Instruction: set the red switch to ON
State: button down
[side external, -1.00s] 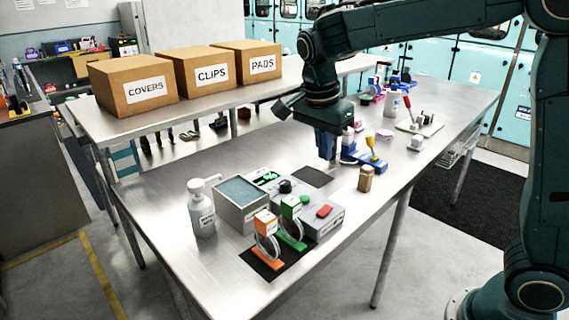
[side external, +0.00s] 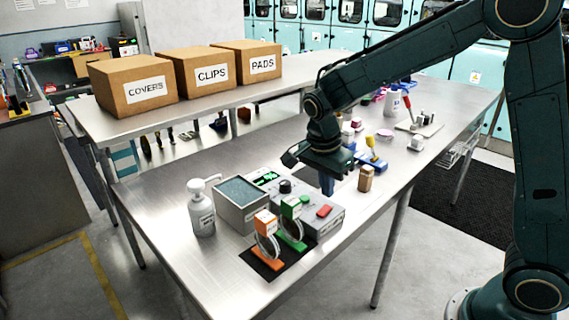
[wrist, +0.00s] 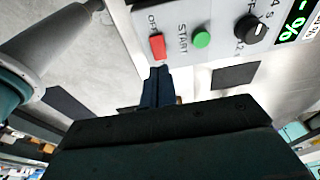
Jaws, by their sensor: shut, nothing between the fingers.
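The red switch (side external: 325,210) sits on top of a grey control box (side external: 331,224) at its right end in the side view. In the wrist view the red switch (wrist: 157,46) is beside a printed "OFF" label and a green START button (wrist: 202,40). It looks like a rocker, but I cannot tell its tilt. My gripper (side external: 327,186) points down above the table just behind the box. In the wrist view my gripper's shut fingers (wrist: 158,78) appear just below the switch, apart from it or close to it; the gap is hard to judge. Nothing is held.
A wooden block (side external: 366,180) stands right of my gripper.

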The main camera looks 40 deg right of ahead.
aim_at(328, 207)
jog(key=shift+d+f, duration=0.2)
jog(key=shift+f, duration=0.7)
jog(key=shift+d+f, duration=0.15)
jog(key=shift+f, duration=0.75)
jog(key=shift+d+f, duration=0.15)
jog(key=shift+f+y, duration=0.1)
jog(key=shift+y, duration=0.2)
jog(key=shift+a, duration=0.85)
jog(key=shift+r, duration=0.35)
notch_tip(328, 207, up, 13)
jog(key=a, duration=0.2)
jog(key=shift+a+r, duration=0.2)
jog(key=shift+a, duration=0.15)
